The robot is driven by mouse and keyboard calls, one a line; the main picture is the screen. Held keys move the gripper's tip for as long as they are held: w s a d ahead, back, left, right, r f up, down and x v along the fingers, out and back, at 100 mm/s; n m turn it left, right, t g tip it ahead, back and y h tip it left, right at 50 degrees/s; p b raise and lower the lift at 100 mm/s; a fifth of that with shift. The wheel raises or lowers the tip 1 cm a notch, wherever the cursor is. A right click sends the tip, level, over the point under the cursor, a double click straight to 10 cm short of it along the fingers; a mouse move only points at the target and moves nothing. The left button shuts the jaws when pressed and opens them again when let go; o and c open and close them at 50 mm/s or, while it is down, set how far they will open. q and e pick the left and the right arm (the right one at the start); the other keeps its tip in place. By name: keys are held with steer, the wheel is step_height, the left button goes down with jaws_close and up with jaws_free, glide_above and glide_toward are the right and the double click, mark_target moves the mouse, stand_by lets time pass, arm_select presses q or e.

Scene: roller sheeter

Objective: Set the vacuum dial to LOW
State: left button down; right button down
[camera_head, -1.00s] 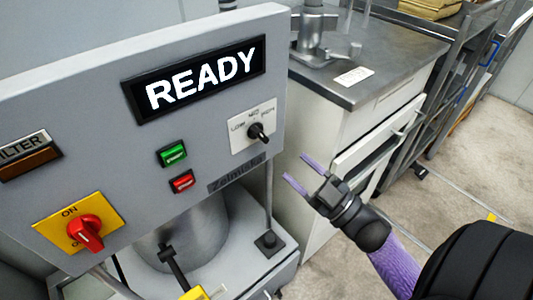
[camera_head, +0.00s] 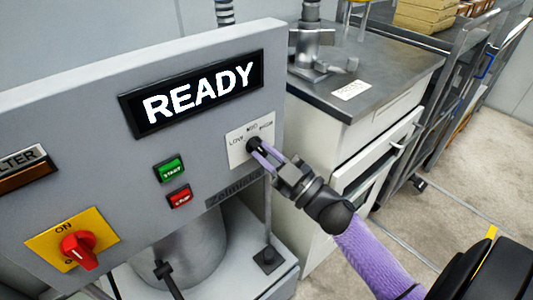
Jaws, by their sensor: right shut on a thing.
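The vacuum dial (camera_head: 253,143) is a small black knob on a white plate (camera_head: 238,155) at the right of the grey panel. The plate reads LOW at left, MED at top and HIGH at right. My right gripper (camera_head: 258,149) is at the dial, its purple fingers shut on the knob. The fingers partly cover the knob, so I cannot tell which mark its pointer faces. My left gripper is not in view.
A READY display (camera_head: 198,92) is above the dial. A green START button (camera_head: 170,169), a red STOP button (camera_head: 180,197) and a red ON/OFF switch (camera_head: 80,250) are to the left. A metal-topped cabinet (camera_head: 375,80) stands behind at right.

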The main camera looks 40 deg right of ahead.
steer(key=n+p, duration=0.1)
steer(key=n+y+p, duration=0.1)
steer(key=shift+r+n+g, duration=0.35)
steer(key=shift+n+g, duration=0.05)
steer(key=shift+d+f+n+y+p, duration=0.1)
steer(key=shift+n+y+p, duration=0.25)
steer(key=shift+n, duration=0.25)
steer(key=shift+f+g, duration=0.25)
steer(key=shift+g, duration=0.05)
steer(key=c, duration=0.7)
jaws_free()
steer(key=shift+o, duration=0.4)
steer(key=v, duration=1)
steer(key=shift+p, duration=0.45)
